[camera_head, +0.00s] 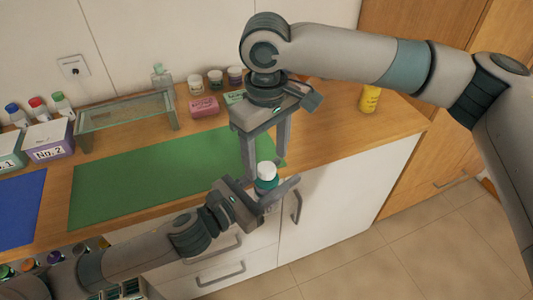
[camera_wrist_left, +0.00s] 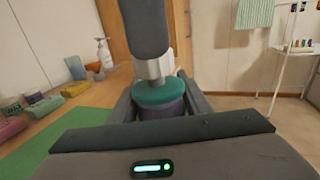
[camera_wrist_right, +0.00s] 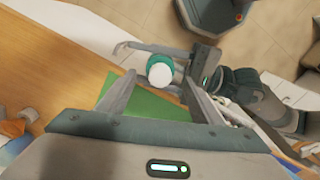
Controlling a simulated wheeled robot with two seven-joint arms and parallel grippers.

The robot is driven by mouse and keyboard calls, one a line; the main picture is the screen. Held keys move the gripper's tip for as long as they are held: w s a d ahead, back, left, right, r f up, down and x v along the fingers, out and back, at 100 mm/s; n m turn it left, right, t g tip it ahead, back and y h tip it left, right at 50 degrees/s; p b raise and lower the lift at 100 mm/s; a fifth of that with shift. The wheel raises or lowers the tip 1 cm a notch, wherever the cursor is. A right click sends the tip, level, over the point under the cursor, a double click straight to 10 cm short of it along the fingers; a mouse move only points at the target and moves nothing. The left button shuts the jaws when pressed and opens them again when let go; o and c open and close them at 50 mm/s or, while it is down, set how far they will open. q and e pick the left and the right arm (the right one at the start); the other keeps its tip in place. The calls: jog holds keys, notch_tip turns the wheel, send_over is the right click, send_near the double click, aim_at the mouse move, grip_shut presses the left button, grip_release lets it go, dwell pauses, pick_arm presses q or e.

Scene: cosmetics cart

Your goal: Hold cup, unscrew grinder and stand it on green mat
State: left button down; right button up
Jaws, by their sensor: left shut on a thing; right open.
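The grinder has a white top and teal collar (camera_head: 266,171) and stands upright on a purple-grey cup (camera_wrist_left: 160,109). My left gripper (camera_head: 266,187) is shut on the cup in front of the counter edge. My right gripper (camera_head: 266,165) points down from above with its fingers open, one on each side of the grinder; I cannot tell whether they touch it. The white top (camera_wrist_right: 160,73) shows between the fingers in the right wrist view. A dark part partly hides the top in the left wrist view. The green mat (camera_head: 130,190) lies bare on the counter behind.
A glass shelf stand (camera_head: 125,112) stands behind the mat. Small jars (camera_head: 215,79), a pink block (camera_head: 204,107) and a yellow bottle (camera_head: 370,98) stand farther right. A blue mat (camera_head: 20,205) and a labelled box (camera_head: 48,142) are at left.

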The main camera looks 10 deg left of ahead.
aim_at(267, 179)
jog(key=shift+f, duration=4)
jog(key=c, duration=1.1)
jog(key=shift+o, duration=0.2)
jog(key=shift+n, duration=1.6)
jog(key=o, duration=1.2)
jog(key=shift+c, duration=0.2)
